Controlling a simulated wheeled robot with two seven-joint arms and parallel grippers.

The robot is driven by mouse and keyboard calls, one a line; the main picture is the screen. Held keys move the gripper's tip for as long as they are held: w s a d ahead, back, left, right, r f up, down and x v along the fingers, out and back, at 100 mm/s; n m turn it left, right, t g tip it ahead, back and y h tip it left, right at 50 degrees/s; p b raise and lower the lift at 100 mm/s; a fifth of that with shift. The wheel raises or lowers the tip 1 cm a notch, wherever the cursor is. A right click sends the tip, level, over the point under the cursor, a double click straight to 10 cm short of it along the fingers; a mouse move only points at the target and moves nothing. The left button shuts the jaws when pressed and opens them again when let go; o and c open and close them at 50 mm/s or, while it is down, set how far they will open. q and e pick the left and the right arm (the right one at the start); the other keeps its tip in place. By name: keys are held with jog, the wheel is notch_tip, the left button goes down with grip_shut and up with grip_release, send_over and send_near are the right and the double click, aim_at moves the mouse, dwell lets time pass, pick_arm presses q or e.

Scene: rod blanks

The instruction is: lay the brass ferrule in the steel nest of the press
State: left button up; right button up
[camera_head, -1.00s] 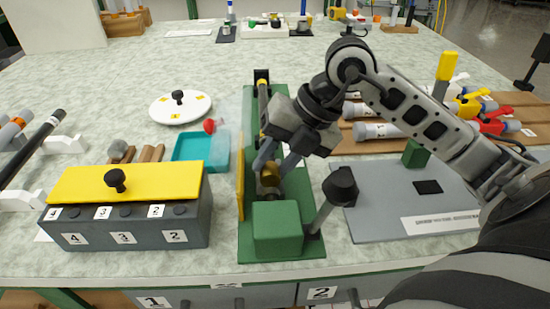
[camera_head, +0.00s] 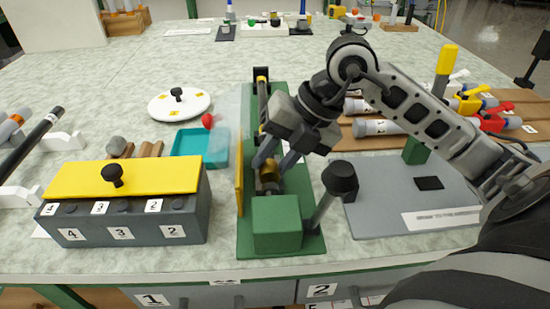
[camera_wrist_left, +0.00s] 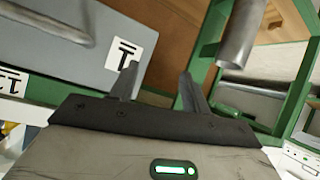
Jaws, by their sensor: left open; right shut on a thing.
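The green press (camera_head: 277,222) stands at the middle front of the table in the head view. The brass ferrule (camera_head: 269,170) is between the fingers of my right gripper (camera_head: 273,164), which is shut on it just above the steel nest (camera_head: 267,187). The fingers partly hide the ferrule, and I cannot tell whether it touches the nest. My left gripper is outside the head view. In the left wrist view, my left gripper (camera_wrist_left: 158,88) is open and empty, low in front of a drawer front.
A grey box with a yellow lid (camera_head: 125,177) stands left of the press. A black-knobbed lever (camera_head: 341,180) rises at the press's right. A teal tray (camera_head: 214,150) lies behind the box. A grey plate (camera_head: 395,215) lies to the right. A clear guard with a yellow edge (camera_head: 239,185) flanks the press's left.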

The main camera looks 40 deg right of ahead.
pick_arm(q)
jog(key=shift+s+f+b, duration=0.1)
jog(key=shift+f+b, duration=0.25)
jog(key=shift+f, duration=0.2)
pick_arm(e)
jog(key=shift+s+f, duration=0.2)
jog(key=shift+f, duration=0.7)
jog(key=o, duration=0.8)
pick_arm(q)
jog(key=shift+a+f, duration=0.1)
pick_arm(e)
jog(key=v, duration=1.1)
jog(key=p+v, duration=0.1)
jog(key=v, duration=0.5)
jog(key=shift+w+a+r, duration=0.3)
jog(key=shift+r, duration=0.1)
pick_arm(q)
jog(key=shift+w+d+r, duration=0.2)
jog(key=shift+r, duration=0.15)
pick_arm(e)
jog(key=shift+r, duration=0.1)
